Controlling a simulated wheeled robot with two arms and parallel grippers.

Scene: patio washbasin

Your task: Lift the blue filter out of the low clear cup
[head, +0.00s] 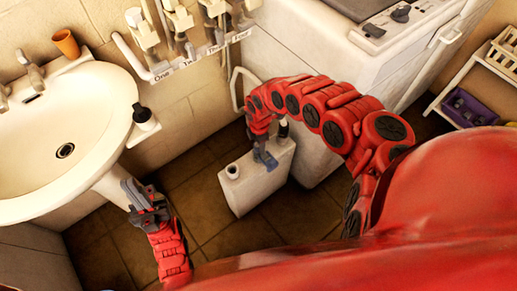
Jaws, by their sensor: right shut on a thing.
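My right gripper (265,158) points down over the top of a white box-like container (257,182). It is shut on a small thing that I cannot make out. Blue-grey parts show at its tip, and I cannot tell whether they are the fingers or the blue filter. My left gripper (137,197) is at the lower left, beside the basin's pedestal, and its jaw opening is unclear. I cannot make out a low clear cup in this view.
A white washbasin (65,115) fills the left, with a terracotta cup (66,43) on its rim. A rail labelled One to Four (190,58) is on the wall. A white appliance (315,85) stands behind my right arm. Brown floor tiles (240,240) are clear.

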